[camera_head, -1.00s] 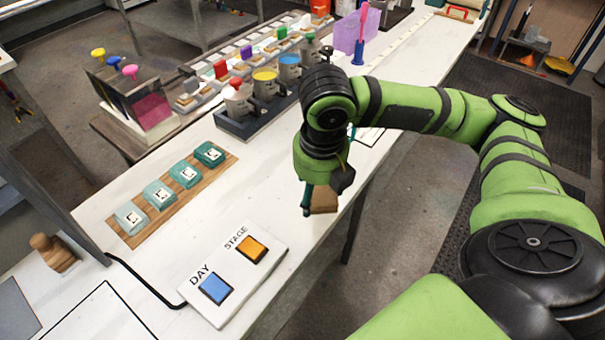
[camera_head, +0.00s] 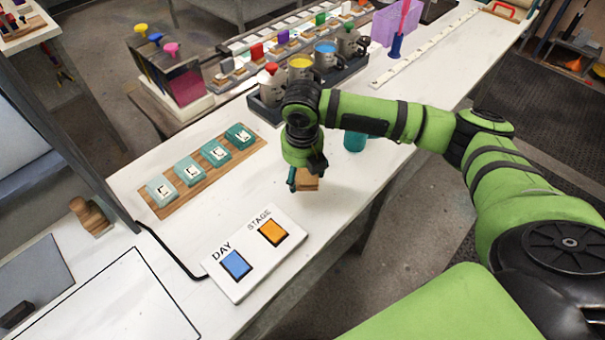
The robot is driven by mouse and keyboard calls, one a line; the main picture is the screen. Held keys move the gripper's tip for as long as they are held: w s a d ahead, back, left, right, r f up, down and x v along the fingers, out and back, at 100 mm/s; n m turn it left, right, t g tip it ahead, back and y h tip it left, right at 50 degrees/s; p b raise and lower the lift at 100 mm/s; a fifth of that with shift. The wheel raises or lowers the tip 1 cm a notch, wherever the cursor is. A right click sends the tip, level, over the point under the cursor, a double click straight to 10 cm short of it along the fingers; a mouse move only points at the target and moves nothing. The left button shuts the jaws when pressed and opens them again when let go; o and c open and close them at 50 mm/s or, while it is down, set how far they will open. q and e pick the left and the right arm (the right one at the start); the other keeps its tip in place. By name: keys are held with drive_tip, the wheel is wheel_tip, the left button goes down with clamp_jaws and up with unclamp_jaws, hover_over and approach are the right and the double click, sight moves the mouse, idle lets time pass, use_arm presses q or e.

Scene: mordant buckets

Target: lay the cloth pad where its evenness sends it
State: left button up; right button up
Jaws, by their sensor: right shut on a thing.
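My right gripper (camera_head: 304,182) points down over the white table, right of the wooden board. It is shut on a small tan piece (camera_head: 307,181) with a teal edge, which seems to be the cloth pad; its face is mostly hidden. The board (camera_head: 150,201) bears a row of teal pads (camera_head: 188,171) with dark marks, from pale teal at the near end to darker at the far end. Several mordant buckets (camera_head: 300,66) with coloured tops stand in a dark tray (camera_head: 268,112) behind the gripper. My left gripper is not in view.
A white panel (camera_head: 243,287) with a blue DAY button (camera_head: 236,265) and an orange STAGE button (camera_head: 272,232) lies in front of the gripper. A teal cup-like thing (camera_head: 355,142) stands behind my right arm. The table between board and panel is clear.

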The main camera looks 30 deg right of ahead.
sight(303, 178)
wheel_tip(303, 178, down, 2)
drive_tip(key=shift+f, duration=0.3)
drive_tip(key=shift+f, duration=0.15)
drive_tip(key=o, duration=0.9)
wheel_tip(303, 178, up, 12)
drive_tip(key=s+b, duration=0.1)
drive_tip(key=shift+s+a+r, duration=0.15)
drive_tip(key=shift+a+r, duration=0.05)
drive_tip(key=shift+a, duration=0.05)
